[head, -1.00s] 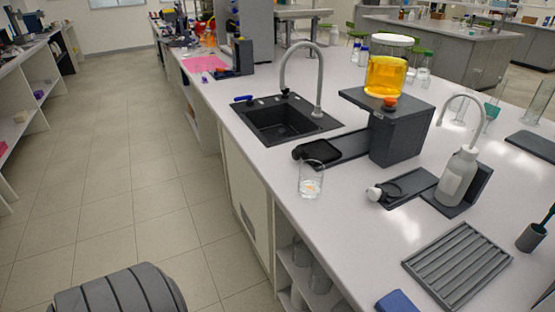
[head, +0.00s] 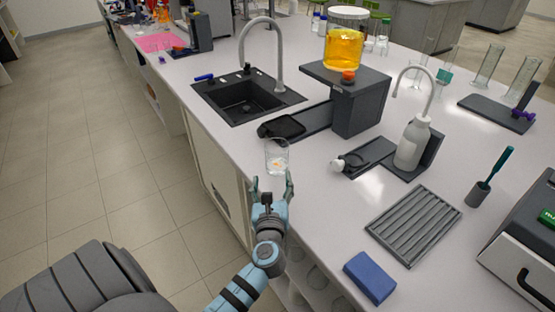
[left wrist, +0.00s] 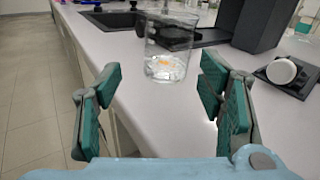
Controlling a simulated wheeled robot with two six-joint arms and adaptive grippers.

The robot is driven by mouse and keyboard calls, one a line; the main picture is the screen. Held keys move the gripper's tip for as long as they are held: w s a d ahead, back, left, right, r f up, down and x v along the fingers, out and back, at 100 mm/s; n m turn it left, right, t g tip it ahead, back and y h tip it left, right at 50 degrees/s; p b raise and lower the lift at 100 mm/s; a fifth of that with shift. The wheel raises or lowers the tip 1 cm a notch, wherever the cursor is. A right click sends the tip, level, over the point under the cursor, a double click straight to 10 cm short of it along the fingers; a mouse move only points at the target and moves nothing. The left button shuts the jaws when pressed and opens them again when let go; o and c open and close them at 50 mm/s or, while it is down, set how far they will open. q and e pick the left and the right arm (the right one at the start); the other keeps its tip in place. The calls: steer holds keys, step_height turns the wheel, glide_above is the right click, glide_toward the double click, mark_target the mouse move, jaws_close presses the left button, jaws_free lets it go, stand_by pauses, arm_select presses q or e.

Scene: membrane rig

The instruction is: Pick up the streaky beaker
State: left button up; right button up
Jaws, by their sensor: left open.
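The streaky beaker (head: 277,155) is a clear glass beaker with whitish and orange marks near its bottom. It stands upright on the white bench near the front edge, in front of the black sink. My left gripper (head: 271,188) is open, just short of the beaker at the bench edge. In the left wrist view the beaker (left wrist: 168,50) is ahead, between and beyond the two open green-padded fingers (left wrist: 164,100), not touched by them. My right gripper is not in view.
The sink (head: 248,95) with its curved tap lies behind the beaker. A dark stand (head: 362,103) holds a jar of yellow liquid (head: 343,50). A wash bottle (head: 412,145), grooved rack (head: 414,222) and blue block (head: 369,277) are to the right.

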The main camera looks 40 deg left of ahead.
mark_target(277, 148)
arm_select(q)
steer(key=w, duration=0.1)
steer(key=w+m, duration=0.1)
steer(key=w+a, duration=0.1)
steer(key=shift+w+a+r+m+t, duration=0.1)
steer(key=shift+w+r+m+t, duration=0.1)
steer(key=shift+r+m+t, duration=0.2)
steer(key=b+x, duration=0.1)
steer(key=x, duration=0.6)
steer(key=b+x, duration=0.1)
steer(key=x, duration=0.3)
steer(key=shift+w+a+f+b, duration=0.15)
steer(key=shift+w+f+b, duration=0.05)
steer(key=shift+f+b, duration=0.1)
steer(key=c, duration=1)
